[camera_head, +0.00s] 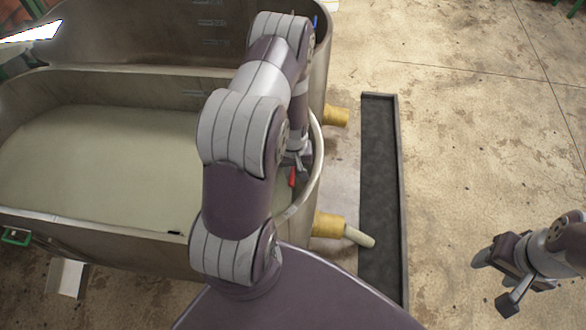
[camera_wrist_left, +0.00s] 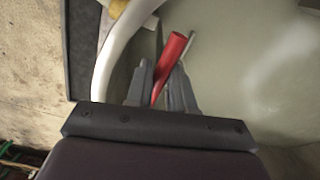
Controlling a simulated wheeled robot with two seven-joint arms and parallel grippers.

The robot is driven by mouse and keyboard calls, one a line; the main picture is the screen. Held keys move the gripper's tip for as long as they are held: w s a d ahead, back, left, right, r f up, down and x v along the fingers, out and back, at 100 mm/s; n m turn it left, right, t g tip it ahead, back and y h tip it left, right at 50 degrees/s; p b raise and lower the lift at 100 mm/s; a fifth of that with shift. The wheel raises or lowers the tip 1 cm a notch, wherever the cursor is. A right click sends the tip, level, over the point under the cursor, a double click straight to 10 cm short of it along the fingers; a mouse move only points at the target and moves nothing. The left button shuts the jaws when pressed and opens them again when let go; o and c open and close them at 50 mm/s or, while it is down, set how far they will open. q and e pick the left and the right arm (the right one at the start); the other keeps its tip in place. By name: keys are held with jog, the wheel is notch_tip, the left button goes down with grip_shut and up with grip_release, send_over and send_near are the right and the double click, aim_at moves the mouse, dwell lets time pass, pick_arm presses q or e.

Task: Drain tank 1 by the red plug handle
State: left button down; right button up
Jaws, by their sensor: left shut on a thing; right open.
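The red plug handle (camera_head: 292,178) is inside the right end of the nearer tank (camera_head: 90,73), which holds pale greenish liquid (camera_head: 100,160). My left gripper (camera_head: 298,161) is at the handle, partly hidden by my left arm. In the left wrist view the red handle (camera_wrist_left: 172,50) is between the fingers of my left gripper (camera_wrist_left: 163,82), which are shut on it. The handle leans there. My right gripper (camera_head: 493,281) is open and empty over the floor at right. The plug's lower end is hidden.
A dark drain channel (camera_head: 378,150) runs along the floor right of the tanks. A second tank (camera_head: 160,25) stands behind, with its own yellow outlet (camera_head: 336,116) and no stream visible. The concrete floor (camera_head: 470,130) at right is clear.

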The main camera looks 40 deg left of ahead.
pick_arm(q)
jog(key=shift+s+f, duration=0.1)
jog(key=c, duration=1.4)
grip_release()
jog(key=shift+o, duration=0.2)
notch_tip(320, 180, up, 13)
jog(key=shift+b, duration=0.3)
jog(key=shift+f, duration=0.1)
